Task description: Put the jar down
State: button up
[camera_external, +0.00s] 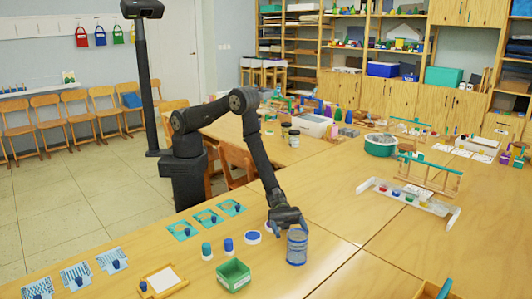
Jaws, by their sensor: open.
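The jar (297,247) is a blue-grey cylinder standing upright on the wooden table near the front middle. My gripper (288,226) is at the upper left of the jar, with its fingers pointing down beside the jar's rim. The jaws are open. The fingers overlap the jar's top edge in this view, so I cannot tell whether they touch it.
A white rack (410,198) stands to the right. The table between jar and rack is clear.

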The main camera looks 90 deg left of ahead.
aim_at(301, 242)
jog(key=shift+v, duration=1.4)
jog(key=shift+d, duration=0.1)
jog(key=x, duration=1.2)
jog(key=shift+f, duration=0.2)
notch_tip(301, 242, up, 3)
jog(key=shift+f, duration=0.15)
jog(key=shift+r, duration=0.5)
jog(key=shift+f, duration=0.1)
